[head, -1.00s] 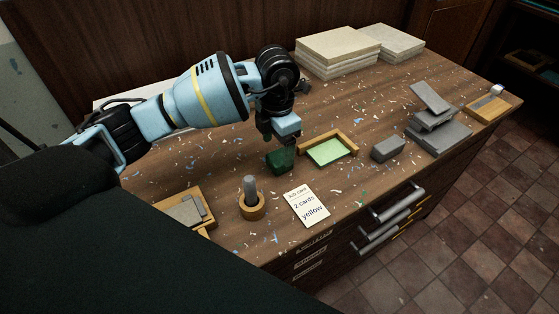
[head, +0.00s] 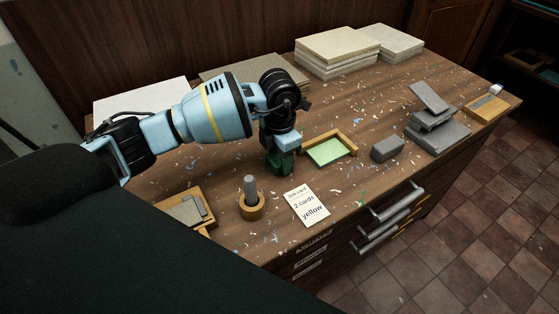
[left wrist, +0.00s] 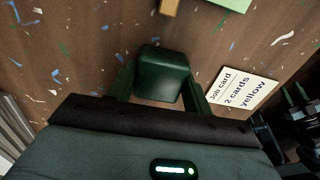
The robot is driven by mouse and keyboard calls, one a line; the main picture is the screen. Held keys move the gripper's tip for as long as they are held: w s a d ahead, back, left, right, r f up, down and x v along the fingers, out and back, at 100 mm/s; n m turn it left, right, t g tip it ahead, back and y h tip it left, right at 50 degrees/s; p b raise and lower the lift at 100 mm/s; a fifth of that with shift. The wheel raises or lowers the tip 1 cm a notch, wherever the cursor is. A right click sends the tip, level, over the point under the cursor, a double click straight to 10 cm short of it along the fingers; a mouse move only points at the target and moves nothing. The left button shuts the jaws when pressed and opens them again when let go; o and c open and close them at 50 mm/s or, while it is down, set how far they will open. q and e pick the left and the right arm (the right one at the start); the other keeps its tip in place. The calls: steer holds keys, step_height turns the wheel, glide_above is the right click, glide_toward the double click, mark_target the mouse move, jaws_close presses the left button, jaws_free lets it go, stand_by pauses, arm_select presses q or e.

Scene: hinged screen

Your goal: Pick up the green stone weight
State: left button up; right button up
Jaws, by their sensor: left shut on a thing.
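The green stone weight (left wrist: 162,74) is a dark green block with rounded edges. In the left wrist view it sits between the two fingers of my left gripper (left wrist: 160,88). In the head view the weight (head: 280,164) is mostly hidden by the left gripper (head: 281,160), which points down over it. The left gripper is shut on the weight, at or close to the table top; I cannot tell whether it touches the wood.
A wooden-edged tray with a light green surface (head: 328,152) is just right of the weight. A job card (head: 306,206) and a wooden ring with a grey peg (head: 251,200) lie in front. A grey block (head: 387,149) and a grey stack (head: 438,130) stand to the right.

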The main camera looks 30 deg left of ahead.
arm_select(q)
steer(key=shift+c, duration=0.6)
steer(key=shift+r, duration=0.1)
steer(key=shift+r, duration=0.45)
steer(key=r, duration=0.1)
steer(key=d+r, duration=0.1)
steer(key=shift+s+r, duration=0.3)
steer(key=s+d, duration=0.2)
steer(key=d, duration=0.2)
steer(key=s+d+r, duration=0.1)
steer(key=s+d, duration=0.2)
steer(key=d, duration=0.1)
steer(key=s+d, duration=0.3)
steer(key=d, duration=0.1)
steer(key=shift+d+r+b, duration=0.2)
steer(key=shift+d+b, duration=0.05)
steer(key=shift+b, duration=0.1)
